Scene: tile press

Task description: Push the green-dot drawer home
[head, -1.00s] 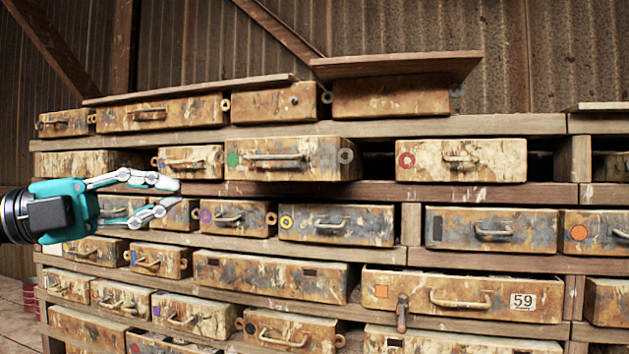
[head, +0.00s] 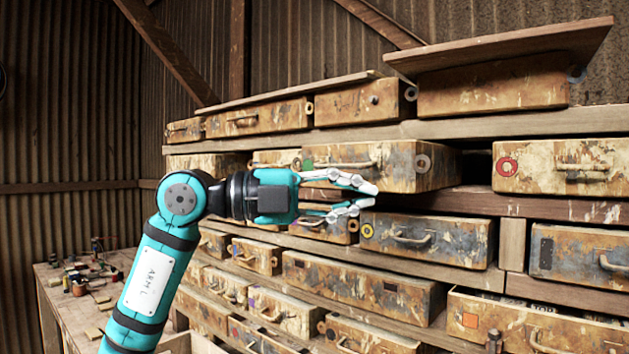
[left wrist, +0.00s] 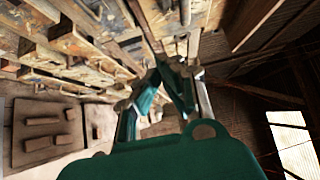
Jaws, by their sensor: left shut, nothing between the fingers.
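The green-dot drawer (head: 400,165) is a rusty, paint-stained box in the second row from the top, with a bar handle and a ring at its right. Its right side wall shows, so it sticks out from the shelf. My left gripper (head: 374,196) is shut and empty, fingers pointing right, in front of the drawer's lower edge in the head view. I cannot tell whether it touches. Its fingers also show in the left wrist view (left wrist: 178,85). My right gripper is not in view.
A red-dot drawer (head: 556,166) stands to the right, past a dark gap. A yellow-ring drawer (head: 440,240) sits below. A loose board (head: 510,45) overhangs the top drawers. A workbench (head: 62,320) with small clutter stands at the lower left.

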